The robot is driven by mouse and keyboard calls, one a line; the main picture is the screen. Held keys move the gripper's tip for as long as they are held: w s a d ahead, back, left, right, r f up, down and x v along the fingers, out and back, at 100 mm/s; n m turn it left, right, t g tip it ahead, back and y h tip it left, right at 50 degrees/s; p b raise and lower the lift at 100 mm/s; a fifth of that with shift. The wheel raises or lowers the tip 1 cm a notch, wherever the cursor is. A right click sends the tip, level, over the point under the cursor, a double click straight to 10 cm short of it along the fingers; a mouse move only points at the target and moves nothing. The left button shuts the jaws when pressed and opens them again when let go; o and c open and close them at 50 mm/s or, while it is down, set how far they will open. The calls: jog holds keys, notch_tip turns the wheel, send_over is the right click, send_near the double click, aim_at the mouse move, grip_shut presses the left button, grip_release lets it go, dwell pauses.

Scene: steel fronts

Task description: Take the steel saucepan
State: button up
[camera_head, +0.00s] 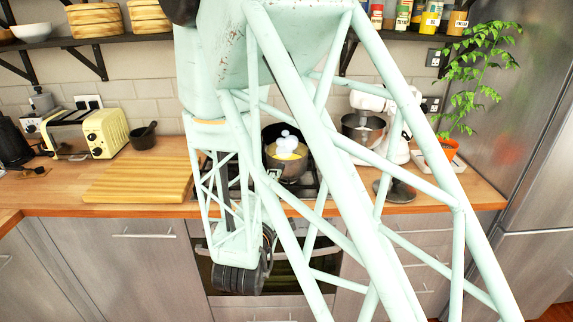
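A steel saucepan (291,172) stands on the dark cooktop (303,191) behind my mint lattice arm. Something yellow with white puffs above it shows in its mouth. Parts of its sides are hidden by my arm's struts, and I cannot make out its handle clearly. My arm hangs down in front of the counter and ends in a dark ribbed part left of and below the saucepan. No gripper fingers can be made out there, and nothing of mine is seen to touch the saucepan.
A wooden board (138,180) lies left of the cooktop, with a yellow toaster (88,133) and a dark mortar (142,139) behind. A stand mixer (371,101) with a steel bowl and a potted plant (448,148) stand at right. A shelf (90,40) runs above.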

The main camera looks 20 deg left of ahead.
jog(key=shift+w+a+f+b, duration=0.1)
jog(key=shift+w+f+b, duration=0.05)
jog(key=shift+w, duration=0.8)
jog(key=shift+w+a+f+b, duration=0.1)
jog(key=shift+w+b, duration=0.05)
jog(key=shift+w, duration=0.8)
grip_shut()
jog(key=shift+r, duration=0.15)
